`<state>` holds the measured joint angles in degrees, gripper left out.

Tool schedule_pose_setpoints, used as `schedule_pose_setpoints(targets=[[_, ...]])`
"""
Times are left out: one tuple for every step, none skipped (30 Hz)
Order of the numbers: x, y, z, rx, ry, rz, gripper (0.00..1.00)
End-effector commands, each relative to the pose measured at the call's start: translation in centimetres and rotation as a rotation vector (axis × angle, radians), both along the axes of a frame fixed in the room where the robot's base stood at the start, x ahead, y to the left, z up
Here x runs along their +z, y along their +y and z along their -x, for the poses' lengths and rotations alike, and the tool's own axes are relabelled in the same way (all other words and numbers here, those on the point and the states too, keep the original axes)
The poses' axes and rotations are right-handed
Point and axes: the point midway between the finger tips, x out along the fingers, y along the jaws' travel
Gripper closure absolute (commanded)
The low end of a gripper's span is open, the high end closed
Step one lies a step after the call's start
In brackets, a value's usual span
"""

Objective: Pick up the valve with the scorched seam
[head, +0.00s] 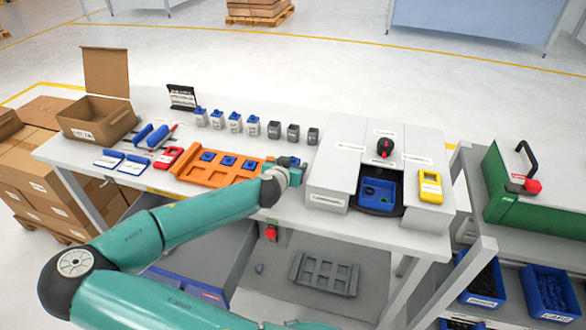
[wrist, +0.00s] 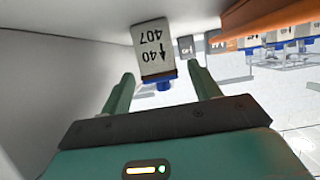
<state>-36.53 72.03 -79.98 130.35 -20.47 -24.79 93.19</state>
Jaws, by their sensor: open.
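My gripper (head: 294,173) is over the table between the orange tray and the grey machine. In the wrist view my gripper (wrist: 162,76) is open, with two teal fingers apart. A light grey valve (wrist: 153,48) with a blue end and the upside-down marks "40" and "407" shows between and beyond the fingertips; I cannot tell whether they touch it. White valves with blue tops (head: 235,122) stand in a row at the back of the table, beside dark grey ones (head: 293,132).
The orange tray (head: 187,172) holds several blue-topped pieces left of my gripper. The grey machine (head: 328,180) stands close on the right, with a blue bin (head: 377,192). An open cardboard box (head: 97,118) and blue and red tools (head: 150,136) lie farther left.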

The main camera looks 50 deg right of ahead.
Motion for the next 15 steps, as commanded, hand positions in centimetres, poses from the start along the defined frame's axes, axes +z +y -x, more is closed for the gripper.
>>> schedule_pose_setpoints(targets=[[-0.3, -0.7, -0.3, -0.001, 0.003, 0.002, 0.38], [-0.4, -1.1, -0.4, 0.0, 0.004, 0.003, 0.38], [-0.6, -1.4, -0.6, 0.0, 0.003, 0.001, 0.38], [-0.7, -1.6, -0.7, 0.0, 0.002, 0.001, 0.38], [-0.8, -1.7, -0.8, -0.001, 0.001, 0.001, 0.38], [-0.9, -1.9, -0.9, -0.001, 0.0, 0.0, 0.38], [-0.9, -1.9, -0.9, -0.001, 0.001, -0.001, 0.38], [-0.9, -1.9, -0.9, -0.001, 0.0, -0.001, 0.38], [-0.9, -1.9, -0.9, 0.0, 0.0, -0.001, 0.38], [-0.9, -1.9, -0.9, 0.0, 0.0, -0.001, 0.38], [-0.9, -1.9, -0.9, 0.0, 0.0, -0.001, 0.38], [-0.9, -1.9, -0.9, 0.0, 0.0, -0.001, 0.38], [-0.9, -1.9, -0.9, 0.0, 0.0, -0.001, 0.42], [-0.9, -1.9, -0.9, 0.0, 0.0, -0.001, 0.48], [-0.9, -1.9, -0.9, 0.0, 0.0, -0.001, 0.56]])
